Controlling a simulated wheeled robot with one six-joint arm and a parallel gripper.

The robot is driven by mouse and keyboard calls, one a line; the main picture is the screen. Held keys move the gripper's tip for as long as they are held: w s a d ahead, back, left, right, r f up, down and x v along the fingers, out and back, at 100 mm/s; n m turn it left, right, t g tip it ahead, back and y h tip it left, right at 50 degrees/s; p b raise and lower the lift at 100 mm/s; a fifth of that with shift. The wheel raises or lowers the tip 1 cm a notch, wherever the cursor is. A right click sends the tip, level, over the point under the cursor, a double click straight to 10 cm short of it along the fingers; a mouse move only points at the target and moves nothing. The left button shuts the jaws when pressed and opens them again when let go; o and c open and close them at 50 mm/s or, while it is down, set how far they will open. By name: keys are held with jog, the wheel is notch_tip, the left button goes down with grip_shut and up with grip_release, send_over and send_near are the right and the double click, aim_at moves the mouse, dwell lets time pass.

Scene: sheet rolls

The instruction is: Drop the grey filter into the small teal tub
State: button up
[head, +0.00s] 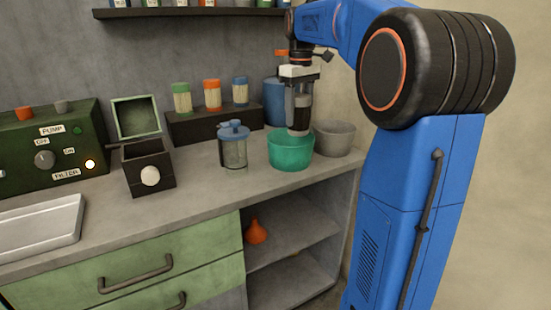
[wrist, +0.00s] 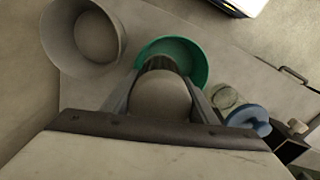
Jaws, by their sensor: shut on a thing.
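The small teal tub (head: 290,155) stands on the counter near its right end; its rim also shows in the wrist view (wrist: 197,60). My gripper (head: 301,92) points down over the tub and is shut on the grey filter (head: 298,130). The filter hangs upright, its lower end at about the height of the tub's rim in the head view. In the wrist view the filter's rounded grey end (wrist: 160,97) sits between the fingers and covers the near part of the tub. The tub's inside is partly hidden.
A grey tub (head: 335,137) stands right of the teal one. A clear jar with a blue lid (head: 234,150) is to the left. Behind are a dark rack (head: 215,124) with several capped cartridges and a blue container (head: 275,102). An open dark box (head: 148,165) stands further left.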

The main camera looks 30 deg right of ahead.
aim_at(296, 131)
jog(key=shift+s+a+f, duration=0.1)
jog(key=shift+a+f, duration=0.25)
jog(key=shift+a, duration=0.1)
jog(key=shift+f, duration=2.75)
jog(key=o, duration=1.4)
jog(key=shift+c, duration=0.2)
notch_tip(296, 131, up, 17)
jog(key=shift+r, duration=0.2)
